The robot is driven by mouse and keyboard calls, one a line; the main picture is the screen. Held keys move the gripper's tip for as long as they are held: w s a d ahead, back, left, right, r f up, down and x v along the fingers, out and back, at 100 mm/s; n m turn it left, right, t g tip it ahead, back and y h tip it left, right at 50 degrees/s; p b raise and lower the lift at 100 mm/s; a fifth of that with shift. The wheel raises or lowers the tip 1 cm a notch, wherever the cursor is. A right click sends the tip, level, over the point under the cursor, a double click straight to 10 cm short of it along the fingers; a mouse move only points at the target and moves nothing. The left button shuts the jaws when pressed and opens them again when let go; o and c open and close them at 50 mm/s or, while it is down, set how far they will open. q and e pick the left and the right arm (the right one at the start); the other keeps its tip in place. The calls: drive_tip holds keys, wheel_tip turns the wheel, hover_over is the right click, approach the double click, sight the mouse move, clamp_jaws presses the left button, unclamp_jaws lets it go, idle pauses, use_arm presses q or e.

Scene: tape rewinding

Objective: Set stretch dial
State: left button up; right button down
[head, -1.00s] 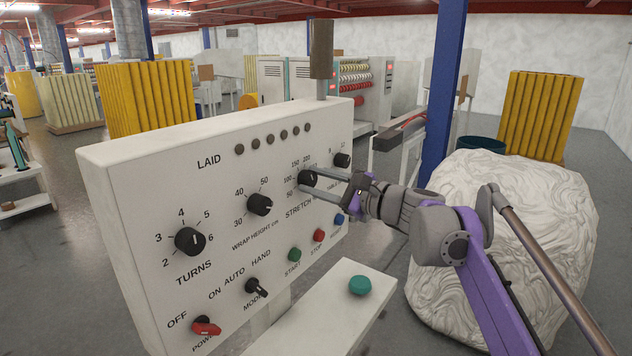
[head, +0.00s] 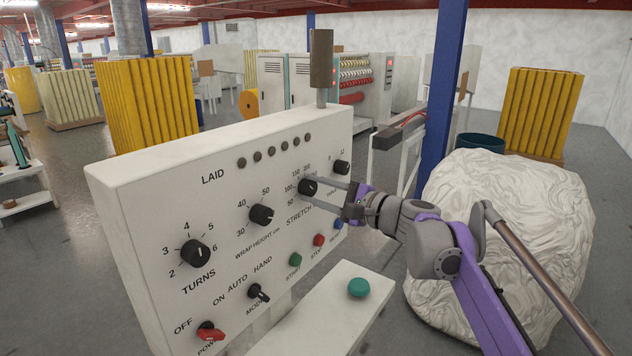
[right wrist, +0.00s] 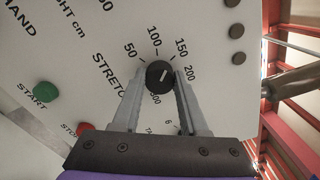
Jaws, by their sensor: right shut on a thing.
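The stretch dial (head: 307,187) is a round black knob on the white control panel (head: 130,215), above the word STRETCH. It also shows in the right wrist view (right wrist: 159,74), ringed by the numbers 50, 100, 150 and 200. Its short white mark points up and right there, roughly toward 150. My right gripper (head: 311,191) reaches in from the right, one finger on each side of the dial. In the right wrist view the fingertips (right wrist: 161,83) are closed on the knob and cover part of the lower scale. My left gripper is out of view.
The turns dial (head: 195,253), wrap height dial (head: 262,214) and another small knob (head: 342,167) sit on the same panel. Start (head: 295,260) and stop (head: 319,240) buttons are below my gripper. A white shelf with a green button (head: 358,287) juts out in front.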

drive_tip(key=n+p, duration=0.2)
drive_tip(key=n, duration=0.2)
drive_tip(key=shift+r+p, duration=0.1)
drive_tip(key=shift+p, duration=0.3)
drive_tip(key=shift+n+p, duration=0.5)
drive_tip(key=shift+n, duration=0.2)
drive_tip(key=shift+c, duration=2.2)
unclamp_jaws()
drive_tip(key=v, duration=1)
drive_tip(key=shift+s+d+b, duration=0.25)
drive_tip(key=shift+d+b, duration=0.05)
drive_tip(key=shift+b, duration=0.1)
